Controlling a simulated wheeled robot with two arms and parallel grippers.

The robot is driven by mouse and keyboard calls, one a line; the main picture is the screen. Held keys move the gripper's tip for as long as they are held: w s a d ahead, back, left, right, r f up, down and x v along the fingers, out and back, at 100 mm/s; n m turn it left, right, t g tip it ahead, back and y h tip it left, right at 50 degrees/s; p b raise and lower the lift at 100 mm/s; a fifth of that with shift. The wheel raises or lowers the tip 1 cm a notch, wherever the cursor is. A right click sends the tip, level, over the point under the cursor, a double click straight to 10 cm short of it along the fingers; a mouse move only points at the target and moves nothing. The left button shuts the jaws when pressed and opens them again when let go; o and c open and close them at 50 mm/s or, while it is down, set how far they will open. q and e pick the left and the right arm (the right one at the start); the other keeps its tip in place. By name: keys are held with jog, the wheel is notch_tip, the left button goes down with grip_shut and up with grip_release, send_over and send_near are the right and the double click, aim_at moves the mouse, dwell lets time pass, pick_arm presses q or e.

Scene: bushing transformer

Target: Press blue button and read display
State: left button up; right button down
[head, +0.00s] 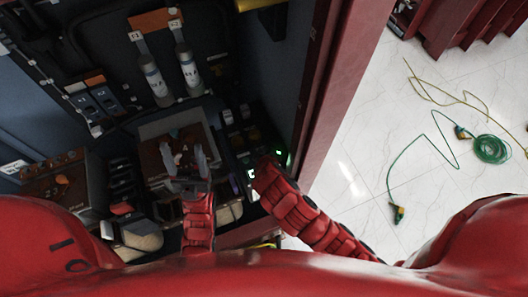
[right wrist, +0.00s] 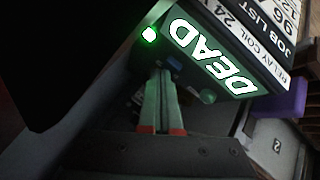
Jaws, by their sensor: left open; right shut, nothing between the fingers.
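A dark device with a lit display (right wrist: 210,55) shows in the right wrist view; the display reads "DEAD" in bright letters on green. A green light (right wrist: 149,34) glows beside it. A small dark blue button (right wrist: 173,63) sits on the device's face below the display. My right gripper (right wrist: 161,74) is shut and empty, its tips right by the blue button; I cannot tell whether they touch it. In the head view the green light (head: 278,153) shows past my right arm, which hides the gripper's tips. My left gripper (head: 186,160) is open over a brown-topped box.
A purple block (right wrist: 286,98) and a label "JOB LIST" lie near the device. The dark cabinet holds two grey cylinders (head: 155,80) and several switches (head: 95,97). A red cabinet edge (head: 345,80) stands right. Green cables (head: 490,149) lie on the white floor.

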jog(key=shift+f, duration=0.25)
jog(key=shift+r, duration=0.1)
dwell(0.5)
jog(key=shift+r, duration=0.8)
notch_tip(320, 180, up, 5)
jog(key=shift+p, duration=1.25)
jog(key=shift+f, duration=0.1)
